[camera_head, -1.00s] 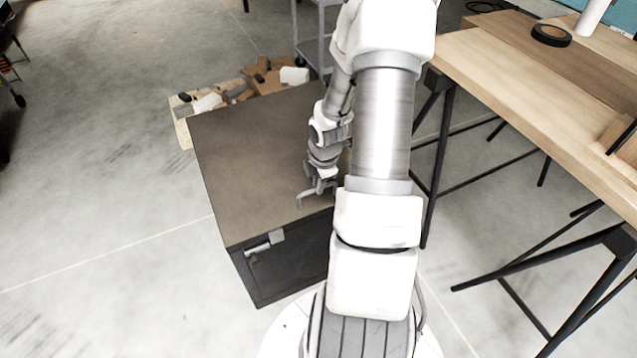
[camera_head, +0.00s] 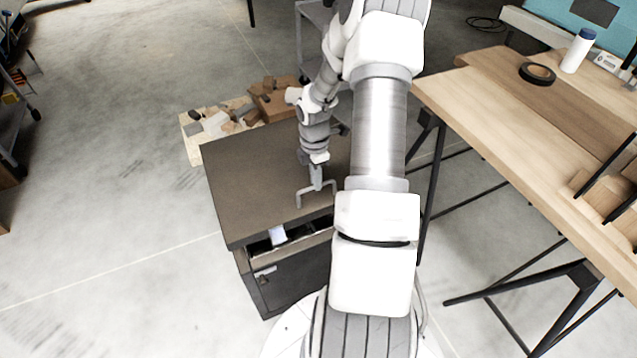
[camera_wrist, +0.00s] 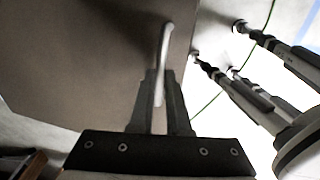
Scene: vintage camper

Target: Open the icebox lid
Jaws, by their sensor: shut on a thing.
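The icebox is a dark box (camera_head: 290,281) on the floor with a flat brown lid (camera_head: 250,175). The lid is raised a little at its front edge, and a dark gap shows beneath it. A bar handle (camera_head: 299,199) stands on the lid near the front; it also shows pale in the wrist view (camera_wrist: 166,42). My gripper (camera_head: 317,184) is shut on the handle, with its two fingers (camera_wrist: 161,92) on either side of the bar in the wrist view. My arm hides the box's right side.
A white object (camera_head: 278,235) shows in the gap. A pallet with loose blocks (camera_head: 218,124) lies behind the box. A wooden table (camera_head: 500,120) with black legs stands at right, holding black tape (camera_head: 537,73) and a white bottle (camera_head: 579,50).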

